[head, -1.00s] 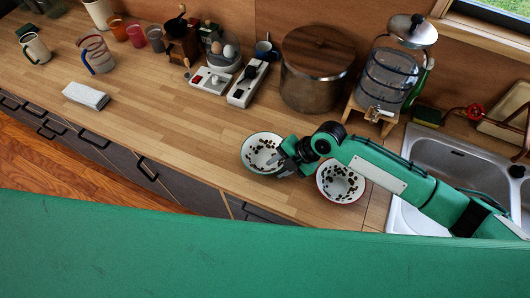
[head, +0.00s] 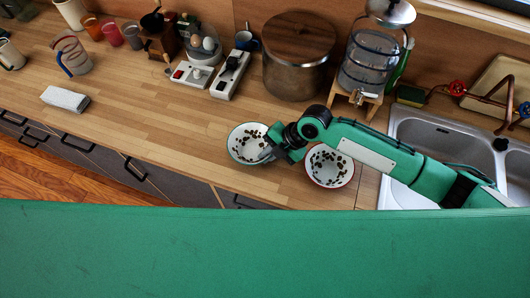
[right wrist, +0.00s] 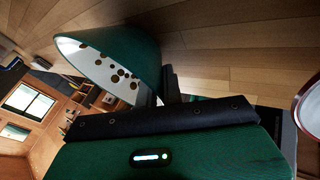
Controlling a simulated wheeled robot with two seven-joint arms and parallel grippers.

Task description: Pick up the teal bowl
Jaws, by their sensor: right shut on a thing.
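The teal bowl (head: 241,138) is on the counter's front part in the head view, white inside with dark brown spots and a thin teal rim. In the right wrist view its teal outer wall (right wrist: 125,42) shows large at the upper left. My right gripper (head: 268,154) is at the bowl's right rim, shut on the bowl wall. The fingers are partly hidden by the wrist in the right wrist view (right wrist: 170,88). I cannot tell whether the bowl's base touches the counter. My left gripper is out of view.
A red-rimmed spotted bowl (head: 329,166) stands just right of my right gripper, under my arm. A wood-lidded pot (head: 296,70), a glass dispenser (head: 371,65) and power strips (head: 230,75) stand behind. The sink (head: 440,140) is at right. The counter (head: 160,120) left of the bowl is clear.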

